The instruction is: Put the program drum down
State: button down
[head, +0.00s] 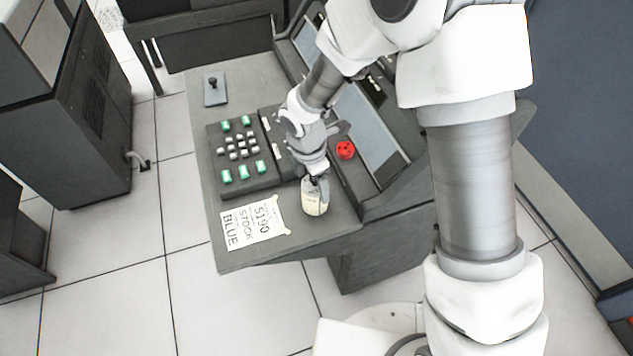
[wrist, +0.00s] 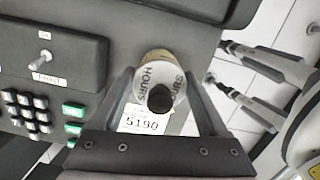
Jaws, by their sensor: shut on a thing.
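The program drum (head: 314,203) is a short cream cylinder at the front part of the grey desk (head: 290,245), right of the paper note. In the wrist view its round top (wrist: 150,76) carries dark lettering and a black knob (wrist: 160,98). My gripper (head: 317,182) comes down from above and is shut on the drum. In the wrist view my gripper's fingers (wrist: 160,88) stand on either side of it. The drum looks upright. I cannot tell whether its base touches the desk.
A note reading "5190 STOCK BLUE" (head: 252,222) lies left of the drum. Behind are a keypad with green and white keys (head: 238,146), a red button (head: 345,150) and a sloped console panel (head: 368,132). A small switch plate (head: 215,92) lies at the far left.

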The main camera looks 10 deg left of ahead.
jog(key=shift+f, duration=0.15)
grip_release()
